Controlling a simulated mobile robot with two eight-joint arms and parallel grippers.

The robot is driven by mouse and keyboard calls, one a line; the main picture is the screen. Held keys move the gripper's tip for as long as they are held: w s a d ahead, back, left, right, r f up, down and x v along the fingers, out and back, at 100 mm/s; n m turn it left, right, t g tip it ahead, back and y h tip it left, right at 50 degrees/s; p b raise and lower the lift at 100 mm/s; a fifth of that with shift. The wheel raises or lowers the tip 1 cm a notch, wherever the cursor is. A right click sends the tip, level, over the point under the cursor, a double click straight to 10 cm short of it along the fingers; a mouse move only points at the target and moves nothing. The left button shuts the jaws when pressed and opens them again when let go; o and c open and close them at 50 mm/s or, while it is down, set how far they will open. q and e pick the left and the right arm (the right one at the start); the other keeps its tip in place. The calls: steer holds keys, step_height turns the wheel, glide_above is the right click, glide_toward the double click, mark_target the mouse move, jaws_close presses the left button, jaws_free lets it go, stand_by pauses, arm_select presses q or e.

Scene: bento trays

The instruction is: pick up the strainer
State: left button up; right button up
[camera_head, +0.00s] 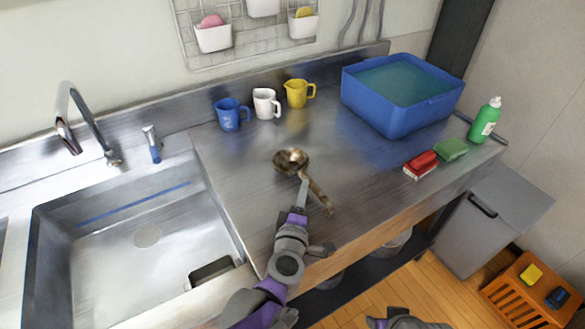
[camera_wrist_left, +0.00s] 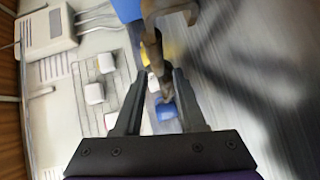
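The strainer (camera_head: 291,160) lies on the steel counter, with a round, brownish metal bowl and a long handle slanting down to the right. My left gripper (camera_head: 303,181) reaches over the counter at the handle, just below the bowl. In the left wrist view the two fingers of my left gripper (camera_wrist_left: 158,76) are spread apart. The brown strainer (camera_wrist_left: 152,48) shows at and beyond their tips, partly blurred. I cannot tell whether the fingers touch it. Part of my right arm shows at the bottom edge of the head view; its gripper does not show.
Behind the strainer stand a blue mug (camera_head: 229,114), a white mug (camera_head: 266,103) and a yellow mug (camera_head: 298,93). The sink (camera_head: 140,272) is at the left.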

mark_target(307, 178)
arm_select(q)
steer(key=w, duration=0.3)
steer(key=w+d, duration=0.1)
steer(key=w, duration=0.1)
steer(key=shift+w+f, duration=0.2)
steer(key=shift+f, duration=0.05)
jaws_close()
